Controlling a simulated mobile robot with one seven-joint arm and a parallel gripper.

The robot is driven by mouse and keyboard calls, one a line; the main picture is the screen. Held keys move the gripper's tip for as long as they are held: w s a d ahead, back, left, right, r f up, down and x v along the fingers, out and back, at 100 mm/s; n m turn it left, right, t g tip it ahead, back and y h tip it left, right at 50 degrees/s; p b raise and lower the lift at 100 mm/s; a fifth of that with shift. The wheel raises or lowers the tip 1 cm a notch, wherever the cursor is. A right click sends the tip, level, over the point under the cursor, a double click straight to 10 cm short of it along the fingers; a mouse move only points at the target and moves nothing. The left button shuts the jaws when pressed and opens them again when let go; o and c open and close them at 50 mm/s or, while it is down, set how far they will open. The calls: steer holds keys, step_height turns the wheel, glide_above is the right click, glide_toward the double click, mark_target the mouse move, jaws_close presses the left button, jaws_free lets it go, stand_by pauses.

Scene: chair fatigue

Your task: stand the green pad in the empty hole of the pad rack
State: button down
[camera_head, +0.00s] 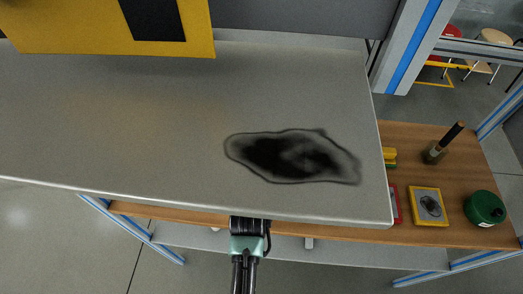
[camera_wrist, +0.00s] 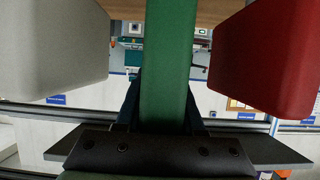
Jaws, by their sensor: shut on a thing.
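In the wrist view the green pad (camera_wrist: 168,60) runs upright through the middle of the picture. My gripper (camera_wrist: 163,105) is shut on it, with a dark finger on each side. A white block (camera_wrist: 50,50) stands close on the left and a red block (camera_wrist: 268,60) close on the right, with a gap between each and the green pad. They look like neighbouring pads, but the rack itself and its hole cannot be made out. In the head view neither the green pad nor my fingertips can be made out; part of my arm shows at the grey top's front edge.
A grey worktop (camera_head: 150,120) with a dark stain (camera_head: 290,157) fills most of the head view. On the wooden bench (camera_head: 455,165) at right are a green round container (camera_head: 485,207), a yellow-framed plate (camera_head: 430,206), a brush-like tool (camera_head: 440,147) and a red item (camera_head: 394,203).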

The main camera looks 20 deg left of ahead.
steer(key=shift+f+b, duration=0.85)
steer(key=shift+f, duration=0.05)
steer(key=c, duration=0.6)
jaws_free()
steer(key=shift+o, duration=0.8)
steer(key=shift+f, duration=0.1)
steer(key=shift+s, duration=0.15)
steer(key=b+v, duration=0.1)
steer(key=v, duration=1.1)
steer(key=shift+s+r+b, duration=0.25)
steer(key=shift+r+b, duration=0.05)
steer(key=shift+b, duration=0.1)
steer(key=shift+d, duration=0.1)
